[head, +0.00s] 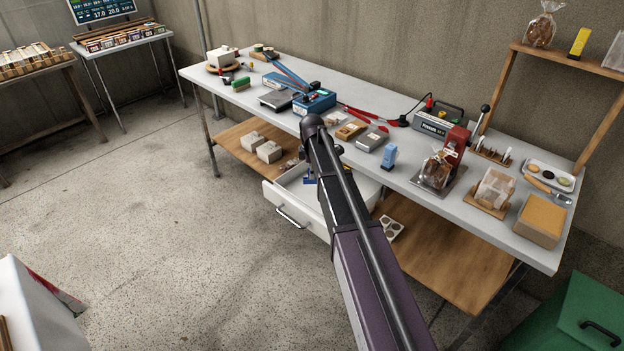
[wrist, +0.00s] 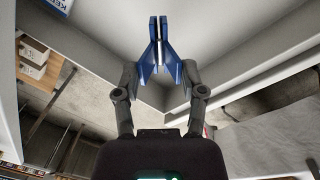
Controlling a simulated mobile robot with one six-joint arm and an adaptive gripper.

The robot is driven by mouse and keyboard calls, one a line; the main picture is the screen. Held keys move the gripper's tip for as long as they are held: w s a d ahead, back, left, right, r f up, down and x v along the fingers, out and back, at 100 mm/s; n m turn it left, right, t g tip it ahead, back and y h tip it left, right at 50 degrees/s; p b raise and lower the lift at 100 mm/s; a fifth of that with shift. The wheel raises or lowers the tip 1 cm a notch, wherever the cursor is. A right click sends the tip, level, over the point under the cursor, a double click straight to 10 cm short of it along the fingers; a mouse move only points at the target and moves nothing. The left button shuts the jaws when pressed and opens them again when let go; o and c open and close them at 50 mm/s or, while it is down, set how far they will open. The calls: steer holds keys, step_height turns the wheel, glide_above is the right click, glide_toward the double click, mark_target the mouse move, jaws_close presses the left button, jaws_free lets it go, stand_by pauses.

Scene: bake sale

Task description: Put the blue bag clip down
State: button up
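The blue bag clip (wrist: 156,50) is between the fingers of my gripper (wrist: 160,80) in the wrist view. The fingers press on its two flared handles, and its jaws point away from the gripper. Behind it are the pale inside walls of the open white drawer (wrist: 215,45). In the head view the drawer (head: 292,207) is pulled out from under the table. My arm covers part of the drawer. A small bit of blue (head: 309,181) shows beside my arm at the drawer. I cannot tell whether the clip touches the drawer floor.
The white table (head: 230,93) above the drawer is crowded with a blue box (head: 314,103), a blue standing item (head: 389,157), a bagged loaf (head: 437,170) and scales. A wooden lower shelf (head: 450,262) holds white boxes (head: 269,151).

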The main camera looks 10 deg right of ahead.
mark_target(312, 181)
steer(key=shift+f+b, duration=1.8)
steer(key=shift+f, duration=0.05)
steer(key=shift+f+b, duration=0.6)
steer(key=o, duration=0.5)
steer(key=shift+o, duration=0.2)
steer(key=shift+r, duration=0.15)
steer(key=r+p, duration=0.8)
steer(key=s+r+p, duration=0.1)
steer(key=r+p, duration=0.4)
steer(key=shift+s+a, duration=0.1)
steer(key=shift+s, duration=0.1)
